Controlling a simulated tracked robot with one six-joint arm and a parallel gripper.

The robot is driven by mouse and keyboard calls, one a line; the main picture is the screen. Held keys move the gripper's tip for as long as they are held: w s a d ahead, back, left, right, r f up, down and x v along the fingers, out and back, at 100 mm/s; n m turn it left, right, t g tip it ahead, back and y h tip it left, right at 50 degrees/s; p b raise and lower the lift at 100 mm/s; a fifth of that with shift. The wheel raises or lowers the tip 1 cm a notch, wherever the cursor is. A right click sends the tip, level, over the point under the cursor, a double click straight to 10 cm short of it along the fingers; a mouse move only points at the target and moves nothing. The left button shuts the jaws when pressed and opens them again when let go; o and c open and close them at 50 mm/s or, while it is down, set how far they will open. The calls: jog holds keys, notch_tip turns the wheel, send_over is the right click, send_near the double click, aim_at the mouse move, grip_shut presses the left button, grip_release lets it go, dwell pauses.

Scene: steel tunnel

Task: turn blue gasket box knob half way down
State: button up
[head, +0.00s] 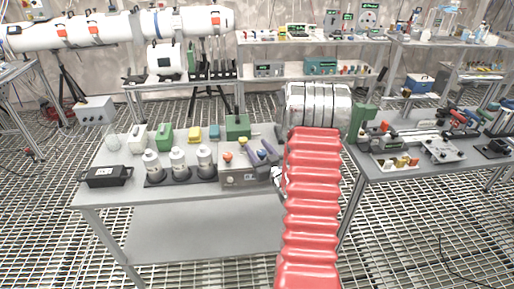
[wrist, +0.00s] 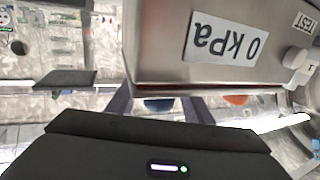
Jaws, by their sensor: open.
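The gasket box (head: 240,180) is a grey metal box at the right front of the near table. In the wrist view its face (wrist: 160,50) appears upside down with a "0 kPa" label. The blue knob (wrist: 157,105) shows partly between my fingers low under the box edge; the rest is hidden by my gripper body. In the head view a small blue spot (head: 261,154) shows between the fingers. My gripper (head: 261,150) is open, its two purplish fingers on either side of the blue knob. I cannot tell whether they touch it.
An orange knob (wrist: 235,99) sits close beside the blue one. Three white-topped cylinders (head: 178,163) stand left of the box, with a green block (head: 237,127) behind. A black case (head: 106,176) lies at the table's left end. The table's front strip is clear.

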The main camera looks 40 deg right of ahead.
jog(key=shift+w+d, duration=0.1)
jog(key=shift+w, duration=0.15)
jog(key=shift+c, duration=0.4)
jog(key=c, duration=1)
